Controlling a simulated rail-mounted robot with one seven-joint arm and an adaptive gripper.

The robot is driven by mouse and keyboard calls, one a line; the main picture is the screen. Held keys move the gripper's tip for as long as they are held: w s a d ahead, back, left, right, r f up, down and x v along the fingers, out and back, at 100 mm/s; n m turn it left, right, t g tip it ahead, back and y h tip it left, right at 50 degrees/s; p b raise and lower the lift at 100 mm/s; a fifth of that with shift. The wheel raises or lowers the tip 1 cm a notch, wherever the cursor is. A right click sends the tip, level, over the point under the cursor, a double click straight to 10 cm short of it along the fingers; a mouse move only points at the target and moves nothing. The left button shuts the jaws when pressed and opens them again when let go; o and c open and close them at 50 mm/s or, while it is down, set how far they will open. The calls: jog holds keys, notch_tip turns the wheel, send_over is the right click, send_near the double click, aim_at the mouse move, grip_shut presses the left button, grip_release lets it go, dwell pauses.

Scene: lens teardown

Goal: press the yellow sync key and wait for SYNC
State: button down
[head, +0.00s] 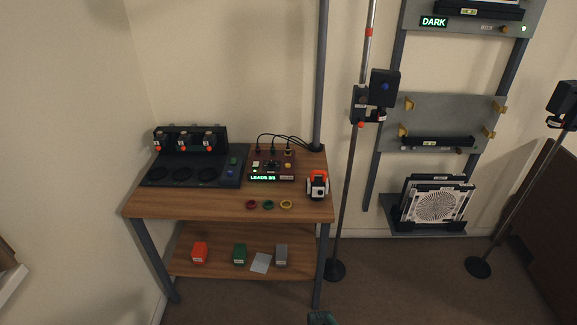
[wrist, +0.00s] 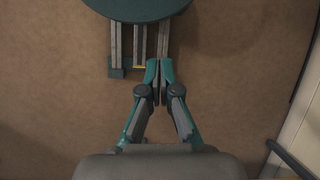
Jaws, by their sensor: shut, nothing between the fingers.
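No SYNC text shows on the display. My gripper is shut and empty in the wrist view (wrist: 157,82), pointing at bare brown floor. A teal part of it (head: 321,317) shows at the bottom edge of the head view, well below and in front of the table, far from the box.
A dark station (head: 190,180) stands left of the box, and an orange-white device (head: 317,185) stands right. Three coloured rings (head: 268,205) lie in front. Coloured blocks (head: 240,254) sit on the lower shelf. Stand poles (head: 347,200) rise right of the table. Floor before the table looks clear.

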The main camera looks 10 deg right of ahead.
jog(key=w+a+r+m+t+y, duration=0.1)
jog(key=w+a+r+t, duration=0.1)
jog(key=w, duration=0.6)
jog(key=w+a+r+t, duration=0.1)
jog(key=w+r+t, duration=0.1)
jog(key=w, duration=0.6)
jog(key=w+a+r+t+y, duration=0.1)
jog(key=w+a+r+t, duration=0.1)
jog(key=w+r, duration=0.5)
jog(key=w+a+r+m+t+y, duration=0.1)
jog(key=w+a+r+t, duration=0.1)
jog(key=w+r, duration=0.6)
jog(key=w+a+r+m+t+y, duration=0.1)
jog(key=w+a+r+t, duration=0.2)
jog(key=w+r, duration=0.5)
jog(key=shift+w+r, duration=0.15)
jog(key=shift+w, duration=1.65)
jog(key=shift+w+r, duration=0.1)
jog(key=shift+w, duration=1.65)
jog(key=shift+w+r+t, duration=0.3)
jog(key=shift+w+r, duration=0.8)
jog(key=shift+w, duration=0.05)
notch_tip(320, 180, up, 15)
jog(key=t+h+p, duration=0.1)
jog(key=t+p, duration=0.1)
jog(key=p, duration=0.3)
send_over(289, 165)
jog(key=shift+f, duration=0.1)
